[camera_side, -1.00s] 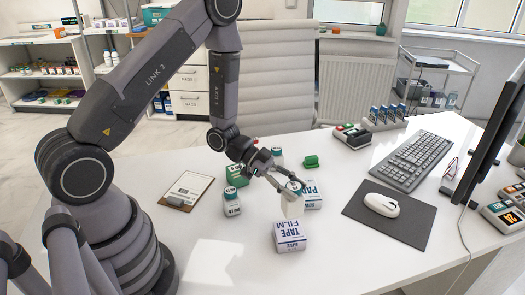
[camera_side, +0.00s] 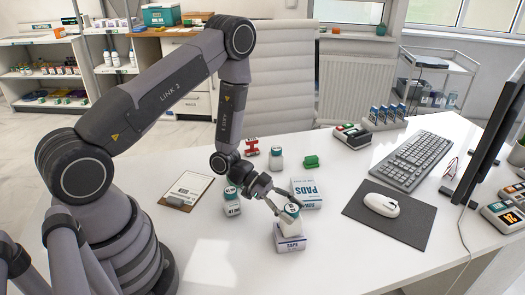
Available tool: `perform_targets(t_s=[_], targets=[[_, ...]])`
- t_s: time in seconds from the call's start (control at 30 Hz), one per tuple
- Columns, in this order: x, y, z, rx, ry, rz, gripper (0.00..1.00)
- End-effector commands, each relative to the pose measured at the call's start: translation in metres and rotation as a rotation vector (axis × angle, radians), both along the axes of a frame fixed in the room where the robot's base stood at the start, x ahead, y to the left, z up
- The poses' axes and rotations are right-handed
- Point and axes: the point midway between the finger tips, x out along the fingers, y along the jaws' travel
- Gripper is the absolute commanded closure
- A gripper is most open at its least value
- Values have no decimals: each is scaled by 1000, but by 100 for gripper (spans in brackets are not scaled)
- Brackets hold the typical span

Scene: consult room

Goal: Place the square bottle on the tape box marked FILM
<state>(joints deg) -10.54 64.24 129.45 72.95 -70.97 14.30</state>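A white bottle with a dark cap (camera_side: 290,222) is held upright or nearly so between the fingers of my gripper (camera_side: 288,208). The bottle is directly over the tape box (camera_side: 291,243), a white box with purple-blue print, and covers most of its top. The word FILM is hidden now; it showed on the box top earlier. I cannot tell whether the bottle's base touches the box or hangs just above it. My gripper reaches down from the upper left, shut around the bottle's upper part.
A PADS box (camera_side: 307,193) stands just behind the held bottle. Another bottle (camera_side: 232,203) is left of my gripper, and a white bottle (camera_side: 277,158) stands farther back. A clipboard (camera_side: 186,190) lies at left; a mouse (camera_side: 381,204) on its mat is at right. The front desk is clear.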

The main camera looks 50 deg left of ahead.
Motion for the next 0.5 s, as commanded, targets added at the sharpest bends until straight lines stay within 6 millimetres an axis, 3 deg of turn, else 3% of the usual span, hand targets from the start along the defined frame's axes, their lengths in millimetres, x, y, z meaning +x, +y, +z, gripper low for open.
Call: perform_targets(t_s=[0.07, 0.4, 0.5], targets=[[0, 0, 0, 0, 0, 0, 37], [0, 0, 3, 0, -1, 1, 37], [-2, 9, 7, 0, 0, 5, 37]])
